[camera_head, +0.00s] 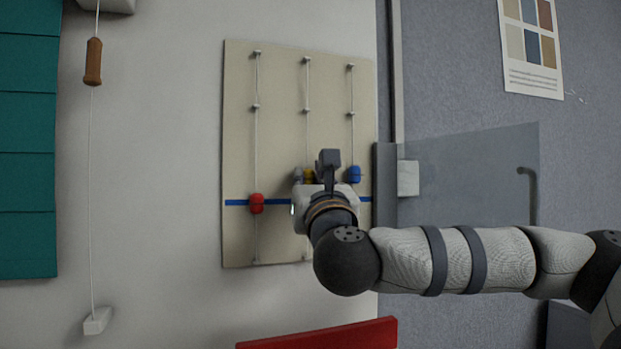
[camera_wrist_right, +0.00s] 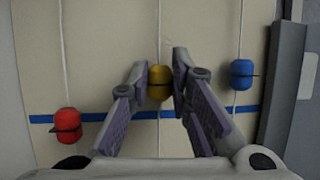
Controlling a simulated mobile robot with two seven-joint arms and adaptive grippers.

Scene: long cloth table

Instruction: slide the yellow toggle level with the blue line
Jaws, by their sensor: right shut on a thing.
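The yellow toggle (camera_wrist_right: 159,84) is on the middle vertical cord of the beige board (camera_head: 281,90). In the right wrist view it is between the fingertips of my right gripper (camera_wrist_right: 160,80), which is shut on it. In the head view the yellow toggle (camera_head: 308,175) is mostly hidden behind the gripper (camera_head: 312,172). The blue line (camera_wrist_right: 98,117) runs across the board. The toggle sits a little above it; the line (camera_head: 238,203) also shows in the head view at left. My left gripper is not in view.
The red toggle (camera_head: 257,203) is on the left cord at the blue line. The blue toggle (camera_head: 354,174) is on the right cord, above the line. A cord with a brown wooden handle (camera_head: 93,62) hangs at left. A glass panel (camera_head: 480,180) stands at right.

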